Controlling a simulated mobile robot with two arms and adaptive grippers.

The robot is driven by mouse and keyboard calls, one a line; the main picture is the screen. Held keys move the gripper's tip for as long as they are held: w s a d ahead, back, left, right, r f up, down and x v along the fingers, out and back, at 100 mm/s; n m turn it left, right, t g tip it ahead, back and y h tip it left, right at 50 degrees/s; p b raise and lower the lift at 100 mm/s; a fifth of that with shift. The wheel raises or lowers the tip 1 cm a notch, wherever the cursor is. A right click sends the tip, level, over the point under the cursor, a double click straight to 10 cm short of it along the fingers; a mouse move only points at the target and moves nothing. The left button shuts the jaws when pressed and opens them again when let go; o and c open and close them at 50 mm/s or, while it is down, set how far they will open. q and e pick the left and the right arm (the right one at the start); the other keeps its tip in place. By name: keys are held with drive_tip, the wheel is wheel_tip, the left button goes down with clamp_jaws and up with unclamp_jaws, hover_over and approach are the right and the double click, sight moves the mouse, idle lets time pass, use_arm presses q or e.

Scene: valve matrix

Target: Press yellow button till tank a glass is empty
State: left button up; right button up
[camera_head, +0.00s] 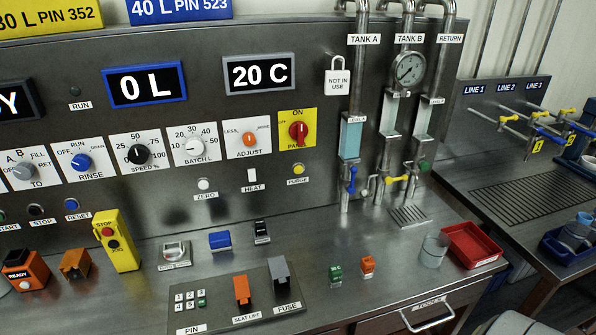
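A round yellow button (299,169) sits on the upright metal panel, above a small label that seems to read PURGE. The tank A sight glass (350,138) is on the vertical pipe under the TANK A label (364,40). It shows light blue liquid over most of its visible height. A blue valve handle (351,180) is on the pipe below that glass. The tank B glass (390,116) stands to its right and looks pale. Neither of my grippers is in view.
A red and yellow PANEL switch (298,131) is above the yellow button. A yellow STOP/JOG pendant (116,241) stands at left. On the counter are a clear cup (434,250), a red tray (472,244) and small orange and green blocks. The counter before the button is mostly clear.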

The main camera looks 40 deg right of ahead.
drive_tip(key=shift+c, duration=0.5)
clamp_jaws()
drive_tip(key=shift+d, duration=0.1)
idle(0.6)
